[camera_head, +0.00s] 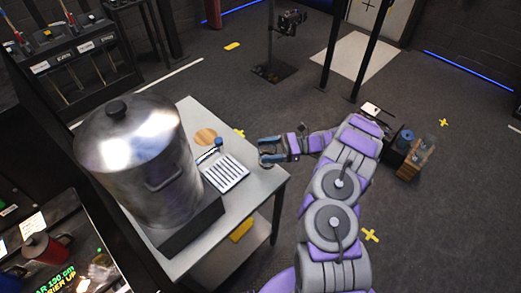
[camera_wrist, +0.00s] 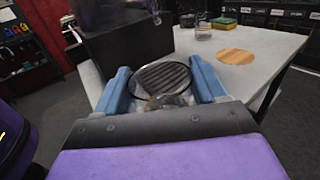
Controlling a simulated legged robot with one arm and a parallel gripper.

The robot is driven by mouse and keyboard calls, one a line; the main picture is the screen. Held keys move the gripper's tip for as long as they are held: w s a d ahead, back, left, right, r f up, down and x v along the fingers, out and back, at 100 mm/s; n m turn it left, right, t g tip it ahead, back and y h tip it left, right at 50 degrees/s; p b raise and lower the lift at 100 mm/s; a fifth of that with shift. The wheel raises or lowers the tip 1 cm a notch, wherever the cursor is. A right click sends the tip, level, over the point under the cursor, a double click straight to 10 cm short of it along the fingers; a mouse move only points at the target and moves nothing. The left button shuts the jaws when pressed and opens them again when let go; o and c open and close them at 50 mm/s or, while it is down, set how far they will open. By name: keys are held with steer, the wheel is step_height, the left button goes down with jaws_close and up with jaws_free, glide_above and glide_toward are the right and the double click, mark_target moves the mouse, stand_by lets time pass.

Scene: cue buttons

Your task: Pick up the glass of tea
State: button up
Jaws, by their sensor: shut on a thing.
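My gripper (camera_head: 267,152) is at the right side of the table, to the right of the white slatted tray. In the wrist view its two blue fingers (camera_wrist: 165,88) stand on either side of a clear round-rimmed glass, the glass of tea (camera_wrist: 165,102), and are closed on it. Brownish liquid shows low in the glass, and dark slats show through its rim. The near part of the glass is hidden by my gripper's body. I cannot tell whether the glass touches the tabletop.
A large lidded steel pot (camera_head: 140,150) stands on a dark base at the left of the table (camera_head: 262,182). The slatted tray (camera_head: 226,173) lies beside it. A round wooden board (camera_wrist: 236,56) and another clear glass (camera_wrist: 203,31) are farther back.

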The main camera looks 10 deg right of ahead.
steer(key=shift+d, duration=0.9)
stand_by(0.8)
